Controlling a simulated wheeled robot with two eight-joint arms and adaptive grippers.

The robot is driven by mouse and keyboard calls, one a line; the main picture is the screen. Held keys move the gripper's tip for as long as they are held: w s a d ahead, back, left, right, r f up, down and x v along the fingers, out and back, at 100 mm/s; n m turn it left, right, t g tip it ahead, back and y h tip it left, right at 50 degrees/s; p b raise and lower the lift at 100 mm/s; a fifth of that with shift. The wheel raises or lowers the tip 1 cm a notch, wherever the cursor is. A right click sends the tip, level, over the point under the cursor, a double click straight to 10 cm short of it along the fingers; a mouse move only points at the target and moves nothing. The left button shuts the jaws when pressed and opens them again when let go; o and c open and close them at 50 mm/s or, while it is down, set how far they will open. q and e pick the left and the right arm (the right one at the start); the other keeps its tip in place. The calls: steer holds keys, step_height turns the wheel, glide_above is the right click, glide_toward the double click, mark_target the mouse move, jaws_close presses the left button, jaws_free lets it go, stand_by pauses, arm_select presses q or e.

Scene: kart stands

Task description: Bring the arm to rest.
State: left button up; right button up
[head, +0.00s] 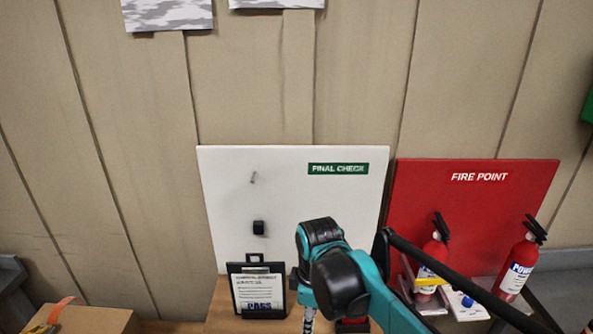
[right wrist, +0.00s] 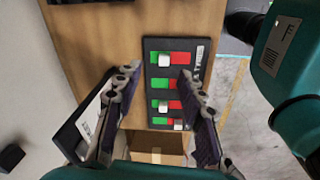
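My right arm (head: 335,270) comes in from the lower right of the head view, in front of the white board; its gripper is mostly hidden below the arm there. In the right wrist view my right gripper (right wrist: 160,72) is open, its two fingers apart with nothing held between them. Behind and between the fingers is a black panel (right wrist: 150,70) with several green and red slider rows, on a wooden surface. I cannot tell whether the fingers touch it. My left gripper is in neither view.
A clipboard (head: 256,290) stands before the white FINAL CHECK board (head: 290,205). A red FIRE POINT board (head: 470,215) stands right, with red extinguishers (head: 515,270) (head: 432,262) before it. A cardboard box (head: 90,318) is at lower left. An open box (right wrist: 155,147) shows below the panel.

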steer(key=s+d+f+m+t, duration=0.2)
steer(key=s+d+m+t, duration=0.1)
steer(key=s+d+m, duration=0.2)
steer(key=s+d+f+m+t, duration=0.3)
steer(key=s+d+m, duration=0.1)
steer(key=d+m, duration=0.6)
steer(key=shift+s+m, duration=0.3)
steer(key=shift+s, duration=0.1)
